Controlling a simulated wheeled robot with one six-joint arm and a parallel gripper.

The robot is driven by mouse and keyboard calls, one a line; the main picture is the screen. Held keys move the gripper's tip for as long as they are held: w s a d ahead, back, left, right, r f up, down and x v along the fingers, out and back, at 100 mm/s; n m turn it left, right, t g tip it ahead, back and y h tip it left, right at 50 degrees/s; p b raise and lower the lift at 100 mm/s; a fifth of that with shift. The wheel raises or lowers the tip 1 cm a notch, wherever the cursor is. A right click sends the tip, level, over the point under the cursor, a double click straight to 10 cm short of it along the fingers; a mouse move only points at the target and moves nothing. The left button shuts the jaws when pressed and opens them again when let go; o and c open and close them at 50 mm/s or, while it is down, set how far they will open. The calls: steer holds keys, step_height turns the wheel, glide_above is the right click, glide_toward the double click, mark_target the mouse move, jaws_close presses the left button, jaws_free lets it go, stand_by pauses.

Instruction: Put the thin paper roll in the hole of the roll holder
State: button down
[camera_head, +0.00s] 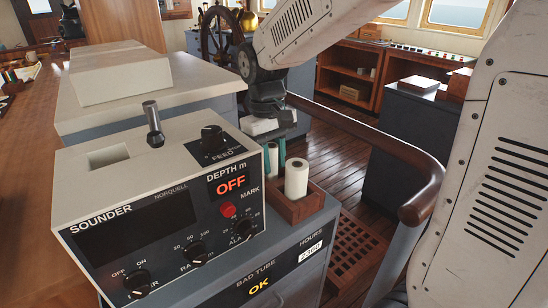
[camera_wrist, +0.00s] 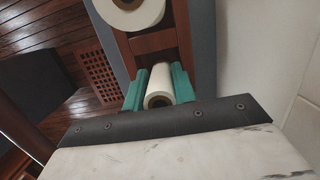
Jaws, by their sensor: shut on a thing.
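The wooden roll holder (camera_head: 312,207) stands on the grey console beside the sounder. A thicker white paper roll (camera_head: 296,178) stands upright in its near compartment, and it also shows at the top of the wrist view (camera_wrist: 128,14). My gripper (camera_wrist: 158,88) points down at the holder's far part, its teal fingers on both sides of the thin paper roll (camera_wrist: 158,82). The gripper is shut on this roll. I cannot tell how deep the roll sits in the hole.
The sounder box (camera_head: 160,205) with knobs and a lever stands close to the left of the gripper. A wooden handrail (camera_head: 375,140) curves past on the right. A floor grating (camera_head: 355,250) lies below the console's right side.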

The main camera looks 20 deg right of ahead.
steer(key=c, duration=1.1)
jaws_free()
steer(key=shift+f, duration=0.1)
steer(key=shift+c, duration=0.2)
steer(key=r, duration=0.4)
steer(key=w+r, duration=0.1)
steer(key=r, duration=0.7)
steer(key=shift+w+a+r, duration=0.1)
steer(key=shift+w+r, duration=0.05)
steer(key=shift+w, duration=0.15)
steer(key=s+d+f+m+t, duration=0.1)
steer(key=s+f, duration=0.3)
steer(key=s, duration=0.7)
steer(key=s+d+f+m+t, duration=0.1)
steer(key=s+f, duration=0.3)
steer(key=s, duration=0.7)
steer(key=shift+s+d+f+t, duration=0.15)
steer(key=shift+s+d+t, duration=0.1)
steer(key=shift+d+t, duration=0.45)
steer(key=shift+d, duration=0.1)
